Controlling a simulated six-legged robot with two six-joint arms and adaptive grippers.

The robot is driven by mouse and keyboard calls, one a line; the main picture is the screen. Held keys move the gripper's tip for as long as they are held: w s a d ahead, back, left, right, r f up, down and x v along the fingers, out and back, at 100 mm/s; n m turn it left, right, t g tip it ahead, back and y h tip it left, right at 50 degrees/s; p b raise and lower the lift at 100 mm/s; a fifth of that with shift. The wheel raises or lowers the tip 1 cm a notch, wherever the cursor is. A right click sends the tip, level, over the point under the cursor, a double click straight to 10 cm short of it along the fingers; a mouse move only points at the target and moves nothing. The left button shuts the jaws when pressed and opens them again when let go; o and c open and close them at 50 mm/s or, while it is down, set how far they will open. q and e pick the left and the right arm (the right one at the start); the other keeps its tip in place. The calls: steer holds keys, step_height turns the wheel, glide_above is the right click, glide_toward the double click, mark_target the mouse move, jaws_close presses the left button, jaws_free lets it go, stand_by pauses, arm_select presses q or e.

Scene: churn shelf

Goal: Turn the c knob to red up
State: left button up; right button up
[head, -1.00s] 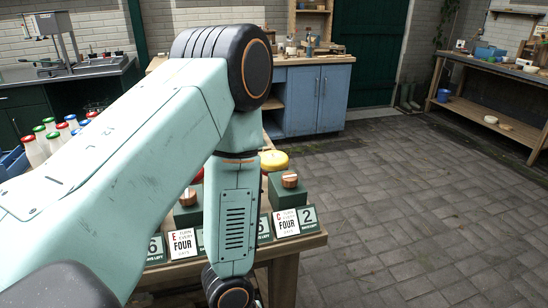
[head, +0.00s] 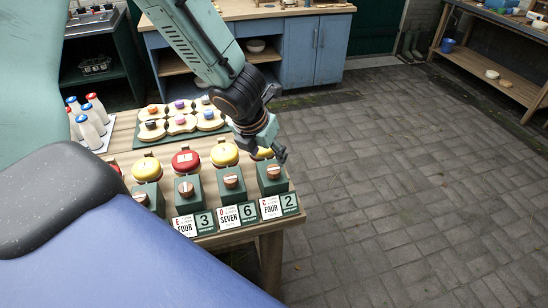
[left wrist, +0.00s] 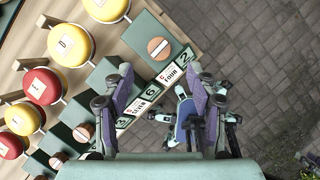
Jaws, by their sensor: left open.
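The c knob (head: 272,171) is a round copper-brown knob with a pale bar across it, on the dark green block at the right end of the row. In the left wrist view, the c knob (left wrist: 159,48) lies beyond my fingertips, near the top middle. I cannot make out a red mark on it. The c card (head: 271,207) reads FOUR, beside a 2. My left gripper (head: 279,152) is above and just behind the knob, apart from it. In the left wrist view, its fingers (left wrist: 160,88) are spread with nothing between them. My right gripper is not in view.
A yellow wheel (head: 225,154) and a red wheel (head: 185,160) stand behind neighbouring knobs. Another knob (head: 231,181) is close on the left. Bottles (head: 90,120) and a tray of small rounds (head: 178,120) are farther back. Open floor (head: 400,200) lies right of the table.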

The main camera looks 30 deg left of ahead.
mark_target(274, 169)
arm_select(q)
steer(key=b+x, duration=0.1)
steer(key=x, duration=0.1)
steer(key=b+x, duration=0.1)
steer(key=x, duration=0.1)
steer(key=b+x, duration=0.1)
steer(key=x, duration=0.1)
steer(key=shift+a+f, duration=0.3)
steer(key=shift+f, duration=0.15)
steer(key=shift+w+f, duration=0.15)
steer(key=shift+f, duration=0.2)
steer(key=shift+w+d+f, duration=0.1)
steer(key=shift+w+d, duration=0.1)
steer(key=shift+d, duration=0.15)
steer(key=shift+s+a, duration=0.1)
steer(key=shift+a, duration=0.2)
steer(key=shift+c, duration=1.1)
steer(key=shift+d, duration=0.2)
steer(key=c, duration=0.9)
